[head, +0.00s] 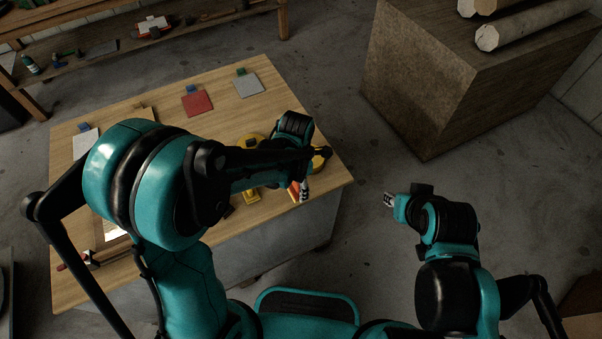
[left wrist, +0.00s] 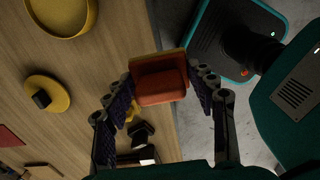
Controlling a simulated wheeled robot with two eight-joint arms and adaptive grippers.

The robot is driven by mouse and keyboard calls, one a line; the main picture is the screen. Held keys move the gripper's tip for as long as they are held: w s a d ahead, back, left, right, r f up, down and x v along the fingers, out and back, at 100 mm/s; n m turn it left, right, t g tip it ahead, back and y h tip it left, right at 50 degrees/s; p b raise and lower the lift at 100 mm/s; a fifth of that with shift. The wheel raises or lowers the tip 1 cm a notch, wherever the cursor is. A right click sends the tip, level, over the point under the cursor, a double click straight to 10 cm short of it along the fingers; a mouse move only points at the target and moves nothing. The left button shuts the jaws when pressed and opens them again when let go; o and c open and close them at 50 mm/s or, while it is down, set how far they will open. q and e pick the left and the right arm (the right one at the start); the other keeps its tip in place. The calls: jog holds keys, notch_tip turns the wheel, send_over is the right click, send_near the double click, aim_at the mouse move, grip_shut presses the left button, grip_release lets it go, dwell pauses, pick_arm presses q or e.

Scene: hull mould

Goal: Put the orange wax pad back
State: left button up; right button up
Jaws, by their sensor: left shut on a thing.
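The orange wax pad (left wrist: 160,82) is a small block with a red-orange face and a lighter orange edge, between the fingers of my left gripper (left wrist: 163,90) in the left wrist view. My left gripper (head: 300,191) is shut on it near the table's front right edge in the head view. Only a sliver of the orange pad (head: 293,188) shows there. I cannot tell whether the pad touches the table. My right gripper (head: 389,200) is off to the right of the table, above the floor, and its finger opening is too small to judge.
The wooden table (head: 150,95) carries a red square (head: 197,103), a grey square (head: 248,86) and a white square (head: 86,142). In the left wrist view, a yellow dish (left wrist: 62,28) and a yellow disc with a dark knob (left wrist: 50,108) are left of the pad. A brown block (head: 430,85) stands beyond.

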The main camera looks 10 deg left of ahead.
pick_arm(q)
jog(key=shift+w+f, duration=0.15)
jog(key=shift+f, duration=0.05)
jog(key=w+a+f+b, duration=0.1)
jog(key=w+a+f, duration=0.1)
jog(key=w+a+f+b, duration=0.1)
jog(key=w+a+f, duration=0.1)
jog(key=w+a, duration=0.1)
jog(key=w+a+f+b, duration=0.2)
jog(key=w, duration=0.1)
jog(key=shift+a+f, duration=0.35)
jog(key=shift+f, duration=0.05)
notch_tip(320, 180, down, 4)
jog(key=shift+b, duration=1)
jog(key=shift+r, duration=0.1)
jog(key=o, duration=1)
